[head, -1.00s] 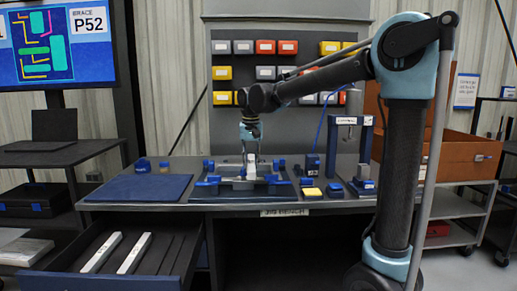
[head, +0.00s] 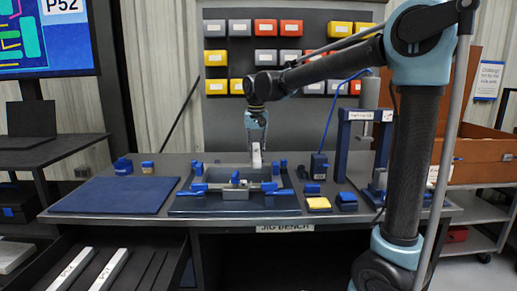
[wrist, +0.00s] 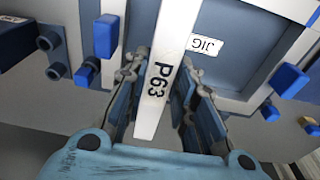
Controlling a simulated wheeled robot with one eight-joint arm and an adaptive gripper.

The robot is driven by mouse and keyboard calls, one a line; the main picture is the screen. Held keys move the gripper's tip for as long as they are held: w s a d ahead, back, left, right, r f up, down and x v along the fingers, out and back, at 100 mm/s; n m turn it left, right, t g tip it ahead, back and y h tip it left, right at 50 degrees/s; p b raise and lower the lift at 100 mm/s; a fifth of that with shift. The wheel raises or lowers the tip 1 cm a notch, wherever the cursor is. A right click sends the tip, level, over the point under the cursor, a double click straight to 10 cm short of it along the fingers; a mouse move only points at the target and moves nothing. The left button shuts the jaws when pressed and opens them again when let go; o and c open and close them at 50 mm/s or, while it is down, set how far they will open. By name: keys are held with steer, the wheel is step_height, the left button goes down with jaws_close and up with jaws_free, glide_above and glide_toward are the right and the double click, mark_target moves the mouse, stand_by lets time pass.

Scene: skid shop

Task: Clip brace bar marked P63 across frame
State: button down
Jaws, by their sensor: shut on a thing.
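My gripper (head: 256,140) is shut on a white brace bar (head: 257,158), above the back part of the jig. In the wrist view the bar (wrist: 165,60) is marked P63 and runs between my fingers (wrist: 165,105), its near end sticking out toward the camera. The jig (head: 205,205) is a dark blue tray on the bench, with blue clips (head: 199,188) and pale frame bars. Whether the bar touches the frame cannot be told.
A blue mat (head: 110,195) lies left of the jig. An open drawer (head: 140,268) at lower left holds two white bars (head: 72,268). A small press (head: 365,150) and blue blocks stand to the right. The screen (head: 45,40) reads P52.

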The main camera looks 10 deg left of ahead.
steer(key=shift+f, duration=2.25)
steer(key=shift+s, duration=0.2)
steer(key=shift+f, duration=1.05)
stand_by(0.9)
steer(key=c, duration=1.2)
jaws_free()
steer(key=shift+c, duration=0.2)
steer(key=o, duration=0.4)
